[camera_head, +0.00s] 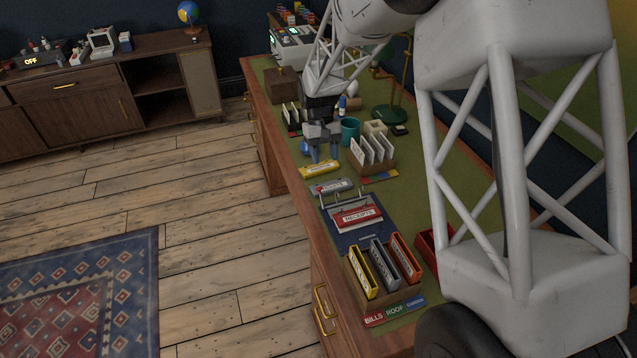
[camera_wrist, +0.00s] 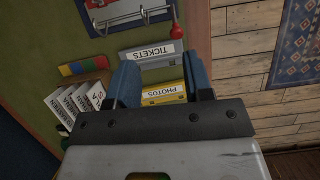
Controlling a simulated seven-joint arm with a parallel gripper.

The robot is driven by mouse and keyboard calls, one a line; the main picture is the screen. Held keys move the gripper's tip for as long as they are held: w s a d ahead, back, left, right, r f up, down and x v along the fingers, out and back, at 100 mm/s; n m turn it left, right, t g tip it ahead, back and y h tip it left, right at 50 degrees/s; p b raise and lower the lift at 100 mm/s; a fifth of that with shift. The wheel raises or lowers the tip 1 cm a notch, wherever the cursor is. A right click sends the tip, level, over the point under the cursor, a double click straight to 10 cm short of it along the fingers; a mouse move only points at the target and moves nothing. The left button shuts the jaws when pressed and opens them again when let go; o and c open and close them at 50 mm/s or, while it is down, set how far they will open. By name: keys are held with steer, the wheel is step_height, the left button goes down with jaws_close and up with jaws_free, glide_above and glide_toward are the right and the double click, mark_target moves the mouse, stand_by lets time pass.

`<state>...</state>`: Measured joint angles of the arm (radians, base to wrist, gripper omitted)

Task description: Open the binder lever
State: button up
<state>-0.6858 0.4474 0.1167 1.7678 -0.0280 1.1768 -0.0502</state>
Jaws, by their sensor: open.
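An open blue binder (camera_head: 347,238) lies on the green desk, with a metal ring bar (camera_head: 345,198) across its far part. In the wrist view the binder (camera_wrist: 100,28) is at the top edge, partly cut off, with the bar (camera_wrist: 140,14) and a red knob (camera_wrist: 176,31) at the lever end. A red RECEIPTS piece (camera_head: 357,216) is at the binder's middle. My gripper (camera_head: 323,156) is open and empty, pointing down near the yellow PHOTOS binder (camera_head: 319,169). In the wrist view my gripper (camera_wrist: 163,75) frames the PHOTOS label (camera_wrist: 163,94), apart from the knob.
A grey TICKETS box (camera_head: 332,187) lies between the PHOTOS binder and the blue binder. A file rack (camera_head: 372,165) and a teal cup (camera_head: 350,130) stand close by. Yellow, grey and orange binders (camera_head: 385,262) stand nearer. The desk's left edge is close.

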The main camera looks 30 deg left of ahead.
steer(key=shift+s+a+f, duration=0.15)
steer(key=shift+a+f, duration=1.1)
steer(key=shift+a, duration=0.2)
steer(key=shift+f, duration=0.1)
steer(key=shift+x, duration=3.8)
steer(key=shift+s+d, duration=0.1)
steer(key=shift+d, duration=0.05)
jaws_close()
steer(key=shift+w+a+f+g+h, duration=0.3)
steer(key=shift+w+a+g+h, duration=0.05)
steer(key=shift+g+h, duration=0.5)
jaws_free()
